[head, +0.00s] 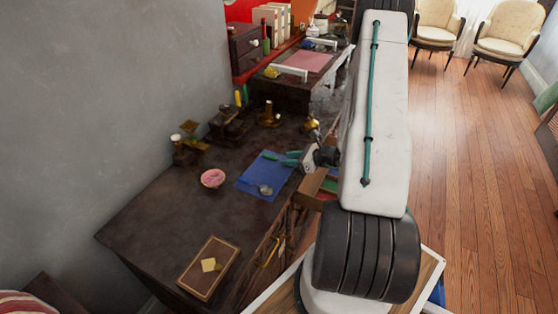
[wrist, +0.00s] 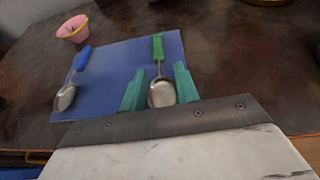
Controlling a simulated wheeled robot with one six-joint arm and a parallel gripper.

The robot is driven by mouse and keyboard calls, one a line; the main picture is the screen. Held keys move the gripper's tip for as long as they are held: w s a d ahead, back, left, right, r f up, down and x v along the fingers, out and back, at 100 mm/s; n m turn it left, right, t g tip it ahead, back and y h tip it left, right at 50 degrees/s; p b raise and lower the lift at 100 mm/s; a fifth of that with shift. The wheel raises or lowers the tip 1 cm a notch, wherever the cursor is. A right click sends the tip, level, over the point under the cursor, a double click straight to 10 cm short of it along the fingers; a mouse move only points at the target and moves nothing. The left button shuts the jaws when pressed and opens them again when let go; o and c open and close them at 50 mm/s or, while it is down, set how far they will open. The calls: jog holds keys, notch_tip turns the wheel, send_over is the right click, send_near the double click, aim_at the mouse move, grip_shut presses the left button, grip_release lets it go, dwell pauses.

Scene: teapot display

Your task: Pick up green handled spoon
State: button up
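The green-handled spoon (wrist: 158,48) lies on a blue mat (wrist: 112,62), handle pointing away from me. Its metal bowl is between the two teal fingers of my gripper (wrist: 160,70) in the wrist view. The fingers are apart, with a gap on each side of the bowl, so the gripper is open. In the head view my gripper (head: 291,158) is over the mat's right part, and the green handle (head: 271,156) shows just left of it. The spoon's bowl is hidden or unclear there.
A blue-handled spoon (wrist: 65,97) lies on the mat's left side. A pink bowl (wrist: 72,28) stands beyond it. A brown box or book (head: 208,267) lies on the dark table (head: 155,225). Brass items (head: 269,115) stand behind the mat. An open drawer (head: 313,188) is below my gripper.

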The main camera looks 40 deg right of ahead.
jog(key=shift+x, duration=0.95)
jog(key=shift+c, duration=0.3)
grip_shut()
